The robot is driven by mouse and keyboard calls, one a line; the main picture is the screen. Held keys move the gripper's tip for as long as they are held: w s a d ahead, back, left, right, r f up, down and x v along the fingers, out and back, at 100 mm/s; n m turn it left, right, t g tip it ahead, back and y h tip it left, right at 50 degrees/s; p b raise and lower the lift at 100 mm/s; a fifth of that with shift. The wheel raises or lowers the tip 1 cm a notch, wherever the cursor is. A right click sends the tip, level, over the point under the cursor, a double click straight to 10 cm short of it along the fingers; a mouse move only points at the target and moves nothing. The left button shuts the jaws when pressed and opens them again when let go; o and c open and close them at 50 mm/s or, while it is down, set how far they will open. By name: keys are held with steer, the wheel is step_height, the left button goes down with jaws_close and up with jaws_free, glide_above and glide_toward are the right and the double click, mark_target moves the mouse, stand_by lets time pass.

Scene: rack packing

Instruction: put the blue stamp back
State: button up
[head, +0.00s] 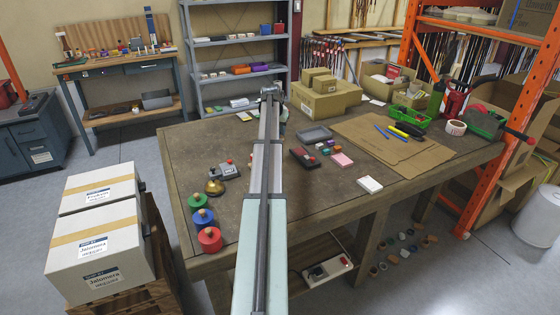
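A round blue piece with a wooden-looking knob (203,217) stands upright at the left front of the wooden table (235,255). It is between a similar green piece (197,201) and a red piece (209,238). I cannot tell for sure whether it is the blue stamp. Several small coloured blocks (336,146) are grouped right of my arm, beside a dark red-and-black pad (304,158). My arm reaches straight over the table. My gripper is at or beyond its far end, far from the round pieces; its fingers are not distinguishable.
A brass bell (214,187) and a grey-red device (225,170) are behind the round pieces. A grey tray (314,134), pink pad (342,160) and white box (369,184) lie right of my arm. Cardboard (385,150) covers the right. The front middle is mostly clear.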

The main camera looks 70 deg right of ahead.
steer(key=shift+s+d+f, duration=0.15)
steer(key=shift+s, duration=0.1)
steer(key=shift+f, duration=0.35)
step_height(320, 180, down, 9)
steer(key=shift+r, duration=0.1)
steer(key=shift+f, duration=0.2)
steer(key=o, duration=0.9)
steer(key=shift+c, duration=0.2)
steer(key=shift+r, duration=0.1)
steer(key=v, duration=1.2)
steer(key=shift+o, duration=0.2)
steer(key=shift+r, duration=0.1)
